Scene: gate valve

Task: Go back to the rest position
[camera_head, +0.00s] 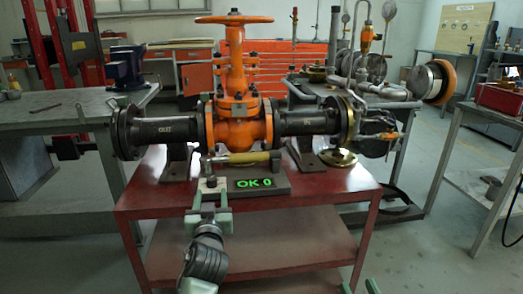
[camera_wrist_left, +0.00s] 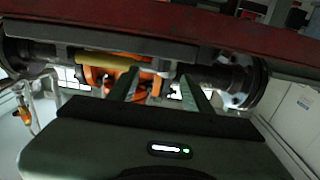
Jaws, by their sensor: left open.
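The orange gate valve (camera_head: 237,100) with its round handwheel (camera_head: 234,19) stands upright between two dark flanged pipes on the red cart (camera_head: 150,207). My left gripper (camera_head: 210,196) is open and empty at the cart's front edge, near the base's left end. In the left wrist view, its fingers (camera_wrist_left: 160,88) are apart, with the yellow handle (camera_wrist_left: 105,60) beyond. My right gripper (camera_head: 359,285) shows only two separated green tips at the bottom edge.
A grey workbench (camera_head: 45,112) with a blue vise (camera_head: 126,66) stands at left. Piping and a gauge (camera_head: 389,9) stand behind at right. Another bench (camera_head: 490,108) is at far right. The floor (camera_head: 455,220) right of the cart is mostly clear.

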